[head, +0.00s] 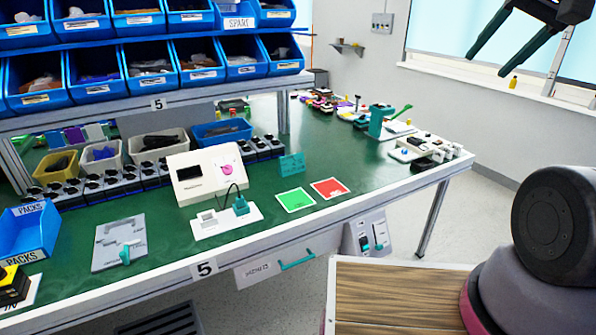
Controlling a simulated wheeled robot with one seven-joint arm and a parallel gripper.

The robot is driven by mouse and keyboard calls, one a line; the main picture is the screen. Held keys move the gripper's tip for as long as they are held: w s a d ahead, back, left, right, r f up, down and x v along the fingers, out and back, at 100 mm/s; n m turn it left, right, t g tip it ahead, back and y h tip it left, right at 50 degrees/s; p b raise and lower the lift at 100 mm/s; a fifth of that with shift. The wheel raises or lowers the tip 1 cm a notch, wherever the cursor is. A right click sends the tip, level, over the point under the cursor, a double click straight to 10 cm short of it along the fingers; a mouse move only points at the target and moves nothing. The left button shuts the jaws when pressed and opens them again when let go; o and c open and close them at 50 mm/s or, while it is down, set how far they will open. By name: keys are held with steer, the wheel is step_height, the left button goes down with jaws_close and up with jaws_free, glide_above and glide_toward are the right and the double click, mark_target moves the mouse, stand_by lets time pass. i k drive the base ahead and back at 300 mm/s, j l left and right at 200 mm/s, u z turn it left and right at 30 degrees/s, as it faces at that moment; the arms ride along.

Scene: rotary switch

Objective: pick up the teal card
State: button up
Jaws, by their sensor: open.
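The teal card (292,164) stands upright on the green workbench (345,165), behind the green and red squares. Small markings show on its face, too small to read. My gripper (487,65) is at the top right, high up in front of the window and well apart from the card. Its two dark fingers with green inner faces are spread, with nothing between them.
A green square (295,200) and a red square (330,188) lie in front of the card. A white device (207,174) and a fixture with a teal plug (240,205) stand to its left. Blue bins (148,64) fill the rack above. A wooden surface (390,297) is nearer.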

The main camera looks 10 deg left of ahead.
mark_target(288, 165)
steer(key=i+l+u, duration=0.75)
steer(key=l+u, duration=0.3)
steer(key=i+l+u, duration=0.25)
steer(key=l, duration=0.2)
steer(key=l+u, duration=0.5)
steer(key=l, duration=0.3)
